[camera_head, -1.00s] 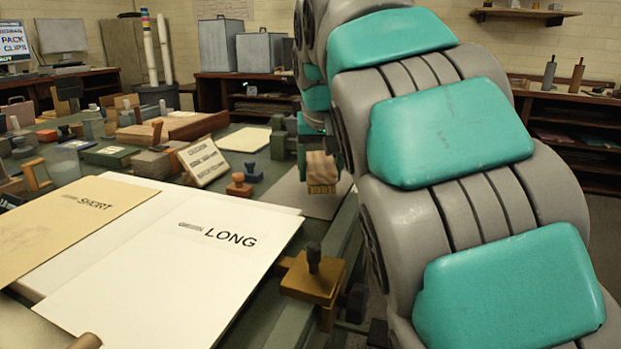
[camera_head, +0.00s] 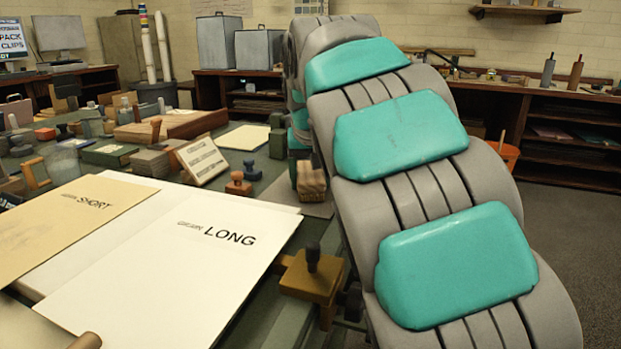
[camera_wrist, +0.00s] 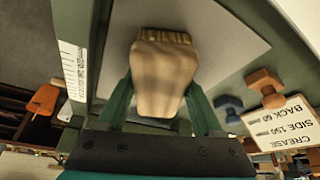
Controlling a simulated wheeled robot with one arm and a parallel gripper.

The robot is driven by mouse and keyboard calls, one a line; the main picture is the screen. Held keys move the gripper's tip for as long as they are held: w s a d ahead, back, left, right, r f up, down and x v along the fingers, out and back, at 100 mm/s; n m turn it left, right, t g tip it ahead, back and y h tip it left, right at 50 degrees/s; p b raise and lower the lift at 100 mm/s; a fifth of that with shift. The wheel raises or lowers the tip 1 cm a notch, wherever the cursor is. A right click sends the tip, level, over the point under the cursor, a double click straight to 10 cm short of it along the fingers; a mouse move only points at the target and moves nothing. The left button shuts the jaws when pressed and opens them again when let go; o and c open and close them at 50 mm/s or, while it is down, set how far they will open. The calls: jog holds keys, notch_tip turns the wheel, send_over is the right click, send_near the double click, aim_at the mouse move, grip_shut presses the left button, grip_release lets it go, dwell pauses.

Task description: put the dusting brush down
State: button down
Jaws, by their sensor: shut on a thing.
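The dusting brush (camera_head: 311,181), a pale wooden block with short yellowish bristles, is beside my arm at the bench's right side. In the wrist view the brush (camera_wrist: 163,78) sits between the two green fingers of my gripper (camera_wrist: 162,92), which is shut on it. The bristle end points to the top of that view. A flat grey board (camera_wrist: 235,45) lies behind the brush; it also shows under it in the head view (camera_head: 320,210). I cannot tell whether the brush touches the board. In the head view my arm hides most of the gripper.
Stamps (camera_head: 238,184) and a tilted label card (camera_head: 202,160) stand left of the brush. Large sheets marked LONG (camera_head: 170,270) and SHORT (camera_head: 70,215) cover the near bench. A brown clamp-like block (camera_head: 312,277) sits at the bench edge. An orange bucket (camera_head: 507,156) stands beyond my arm.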

jog(key=shift+s+f+b, duration=0.15)
jog(key=shift+f+b, duration=0.15)
jog(key=shift+f, duration=0.55)
jog(key=shift+c, duration=0.5)
grip_release()
jog(key=shift+f, duration=0.2)
jog(key=shift+o, duration=0.3)
jog(key=shift+r, duration=0.65)
jog(key=v, duration=0.8)
jog(key=p+v, duration=0.1)
jog(key=v, duration=0.3)
jog(key=shift+r, duration=0.4)
